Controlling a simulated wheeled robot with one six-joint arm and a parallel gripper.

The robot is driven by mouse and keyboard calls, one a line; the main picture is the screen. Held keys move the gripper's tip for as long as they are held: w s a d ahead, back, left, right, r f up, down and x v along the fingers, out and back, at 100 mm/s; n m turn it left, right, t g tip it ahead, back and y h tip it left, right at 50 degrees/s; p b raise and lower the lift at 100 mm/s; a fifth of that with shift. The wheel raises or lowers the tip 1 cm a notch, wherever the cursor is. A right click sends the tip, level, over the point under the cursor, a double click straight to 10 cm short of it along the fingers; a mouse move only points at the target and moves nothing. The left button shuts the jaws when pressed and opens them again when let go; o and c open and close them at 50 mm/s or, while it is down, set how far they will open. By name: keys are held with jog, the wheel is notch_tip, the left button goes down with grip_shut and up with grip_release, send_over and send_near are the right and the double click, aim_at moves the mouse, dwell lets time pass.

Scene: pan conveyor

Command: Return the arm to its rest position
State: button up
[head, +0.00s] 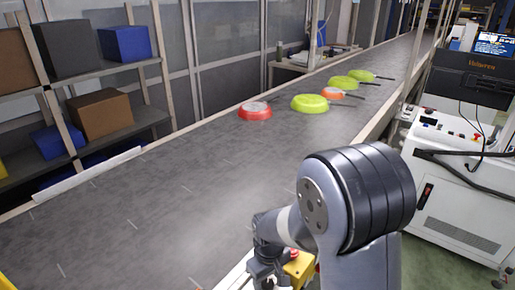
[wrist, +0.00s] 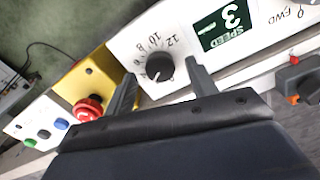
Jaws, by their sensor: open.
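My arm (head: 355,205) rises in the lower middle of the head view, bent over the near edge of the conveyor. My gripper (wrist: 160,70) shows in the wrist view with its two dark fingers apart. A black speed knob (wrist: 160,67) on a white control panel (wrist: 142,45) shows between the fingertips. I cannot tell whether the fingers touch it. Nothing is seen held. In the head view the gripper end is low beside the yellow box, partly hidden by my arm.
A red stop button (wrist: 88,108) on a yellow box (wrist: 82,77) is close to the left finger. A green speed display (wrist: 226,28) reads 3. Red and green pans, including a red pan (head: 255,111), lie on the conveyor (head: 130,215). A white cabinet (head: 455,190) stands right.

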jog(key=shift+f, duration=0.7)
jog(key=shift+r, duration=0.1)
